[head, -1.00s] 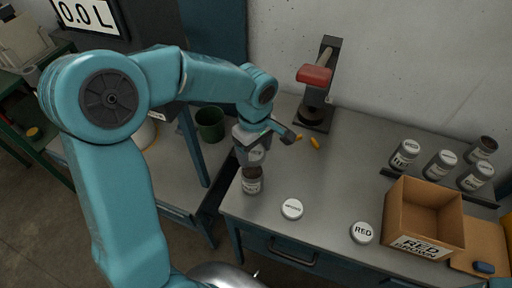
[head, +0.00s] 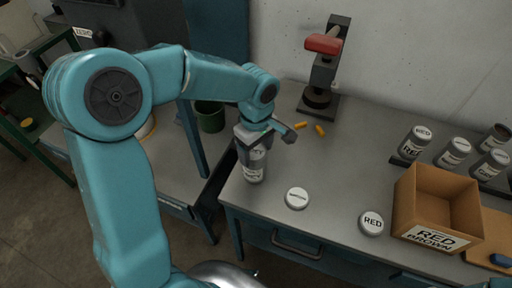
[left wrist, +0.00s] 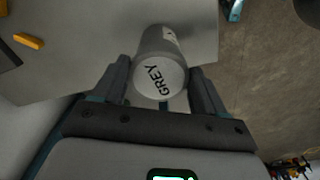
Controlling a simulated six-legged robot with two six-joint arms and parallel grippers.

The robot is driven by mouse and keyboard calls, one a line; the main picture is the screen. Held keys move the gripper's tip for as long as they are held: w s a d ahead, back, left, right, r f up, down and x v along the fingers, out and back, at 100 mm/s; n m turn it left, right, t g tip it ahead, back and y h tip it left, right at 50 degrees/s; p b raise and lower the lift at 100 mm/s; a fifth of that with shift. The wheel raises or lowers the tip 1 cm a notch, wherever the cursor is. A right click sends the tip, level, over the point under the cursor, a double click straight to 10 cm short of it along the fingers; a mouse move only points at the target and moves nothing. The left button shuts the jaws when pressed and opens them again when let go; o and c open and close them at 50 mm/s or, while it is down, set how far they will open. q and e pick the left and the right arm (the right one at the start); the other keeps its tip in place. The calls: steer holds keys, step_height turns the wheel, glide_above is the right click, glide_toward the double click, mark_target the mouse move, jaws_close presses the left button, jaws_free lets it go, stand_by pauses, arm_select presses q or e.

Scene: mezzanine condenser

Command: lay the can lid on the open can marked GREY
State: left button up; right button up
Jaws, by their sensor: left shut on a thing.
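My left gripper (head: 253,143) points down over the near left corner of the workbench. It is shut on the can lid, a pale disc marked GREY that shows face-on between the fingers in the left wrist view (left wrist: 159,77). A grey can (head: 252,174) with a white label stands upright on the bench directly under the gripper. Its body also shows behind the lid in the left wrist view (left wrist: 162,38). The lid appears to be at the can's mouth; whether it is fully seated is hidden by the fingers. My right gripper is not in view.
Two loose lids lie on the bench: one with small lettering (head: 297,198) and one marked RED (head: 371,222). A cardboard box (head: 437,212) and several cans (head: 415,143) stand at right. A red-handled press (head: 322,80) and orange pieces (head: 320,130) are farther back.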

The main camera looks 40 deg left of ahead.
arm_select(q)
steer(key=o, duration=1.1)
steer(key=shift+r, duration=0.15)
step_height(320, 180, up, 16)
steer(key=shift+r+p, duration=0.1)
steer(key=shift+p, duration=0.45)
